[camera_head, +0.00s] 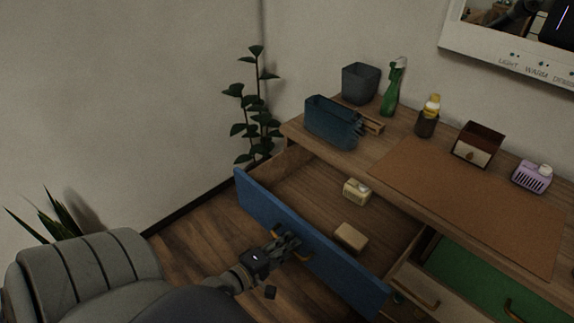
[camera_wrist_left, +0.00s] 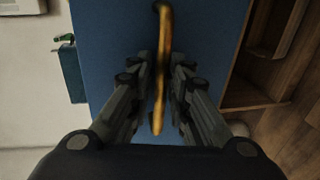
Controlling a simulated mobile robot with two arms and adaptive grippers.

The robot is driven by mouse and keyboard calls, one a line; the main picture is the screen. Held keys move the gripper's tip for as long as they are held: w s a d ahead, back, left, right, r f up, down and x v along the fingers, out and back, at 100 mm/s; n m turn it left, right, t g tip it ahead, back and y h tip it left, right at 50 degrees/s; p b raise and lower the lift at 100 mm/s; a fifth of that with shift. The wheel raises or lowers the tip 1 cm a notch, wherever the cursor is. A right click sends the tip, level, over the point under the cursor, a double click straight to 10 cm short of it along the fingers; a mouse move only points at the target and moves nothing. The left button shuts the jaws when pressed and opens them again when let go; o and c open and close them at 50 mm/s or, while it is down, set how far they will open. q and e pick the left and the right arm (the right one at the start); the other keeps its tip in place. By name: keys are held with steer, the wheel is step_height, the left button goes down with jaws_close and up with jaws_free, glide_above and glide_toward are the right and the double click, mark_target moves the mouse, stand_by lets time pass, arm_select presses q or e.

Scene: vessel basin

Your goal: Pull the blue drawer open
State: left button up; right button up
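The blue drawer (camera_head: 345,283) stands well out from the wooden desk, its inside showing. My left gripper (camera_head: 290,240) is at its front, over the brass handle (camera_head: 304,256). In the left wrist view, the handle (camera_wrist_left: 162,60) runs between the two fingers of the left gripper (camera_wrist_left: 160,95), with blue drawer front (camera_wrist_left: 105,55) showing on both sides of it. The fingers are open around the handle, not visibly pressed on it. A cream box (camera_head: 356,191) and a tan block (camera_head: 351,236) lie in the drawer. My right gripper is not in view.
A green-lined drawer (camera_head: 480,275) is also partly open at right. On the desk are a blue bin (camera_head: 332,122), a grey bin (camera_head: 360,83), a green spray bottle (camera_head: 392,90) and other small items. A grey chair (camera_head: 85,270) and a plant (camera_head: 252,110) stand left.

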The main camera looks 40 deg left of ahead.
arm_select(q)
steer(key=v, duration=1.2)
stand_by(0.4)
